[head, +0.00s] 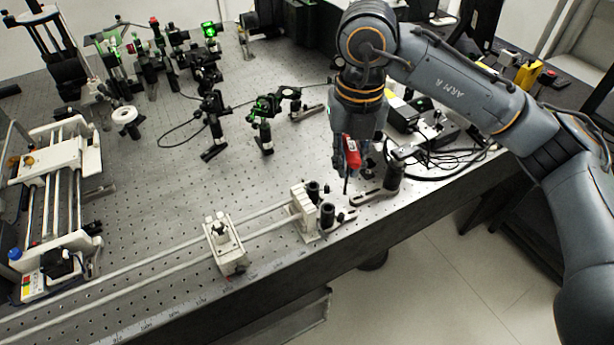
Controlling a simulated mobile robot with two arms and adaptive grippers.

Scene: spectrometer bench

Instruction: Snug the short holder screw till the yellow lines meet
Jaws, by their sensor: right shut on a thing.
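My right gripper (358,163) reaches down from the upper right, over the right part of the bench. It is shut on a red-handled tool (352,152), whose thin dark shaft points down and ends above the bench top. Short black holders (327,214) stand beside a pale block just left of and below the tool. Another dark holder (392,178) stands on a slotted base to the right of the tool. I cannot tell which one is the short holder. Its screw and the yellow lines are too small to make out. My left gripper is not in view.
The perforated bench top (190,200) is clear in the middle. A pale rail carriage (225,245) and a pale end block (304,213) sit along the front rail. Optics mounts (263,130) stand behind. Black cables (440,165) lie at the right. The bench's front edge is close to the holders.

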